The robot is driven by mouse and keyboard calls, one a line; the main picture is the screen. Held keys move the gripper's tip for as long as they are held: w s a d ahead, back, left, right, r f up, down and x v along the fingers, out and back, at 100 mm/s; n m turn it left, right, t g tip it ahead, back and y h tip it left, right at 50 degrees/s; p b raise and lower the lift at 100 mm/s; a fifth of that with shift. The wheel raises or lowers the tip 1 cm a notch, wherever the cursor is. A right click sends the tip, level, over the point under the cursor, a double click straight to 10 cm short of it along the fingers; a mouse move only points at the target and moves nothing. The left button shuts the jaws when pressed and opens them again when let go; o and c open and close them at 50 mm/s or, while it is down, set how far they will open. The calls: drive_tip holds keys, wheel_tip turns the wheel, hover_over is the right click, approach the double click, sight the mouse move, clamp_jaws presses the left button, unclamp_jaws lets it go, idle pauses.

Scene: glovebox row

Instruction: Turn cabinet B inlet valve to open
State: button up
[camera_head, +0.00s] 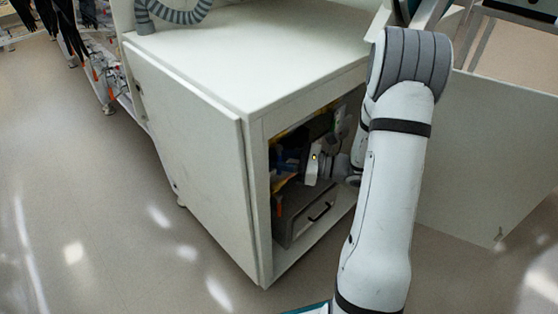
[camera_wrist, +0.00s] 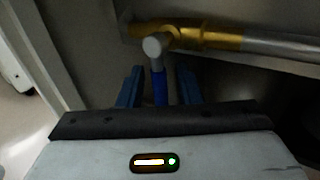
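In the wrist view a valve has a brass body (camera_wrist: 205,38) on a silver pipe. Its blue lever handle (camera_wrist: 160,90) runs from a round grey hub toward my gripper, roughly crosswise to the pipe. My gripper (camera_wrist: 159,76) is open, with one dark blue finger on each side of the handle and a visible gap on both sides. In the head view my arm reaches into the open cabinet (camera_head: 190,75). My gripper's white body with a small light shows inside; the fingertips and valve are too dark to make out there.
A grey drawer-like box (camera_head: 305,215) with a handle sits low inside. A ribbed hose (camera_head: 180,12) lies on top. The floor in front is clear.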

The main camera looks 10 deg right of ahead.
drive_tip(key=shift+c, duration=0.2)
clamp_jaws()
idle(0.4)
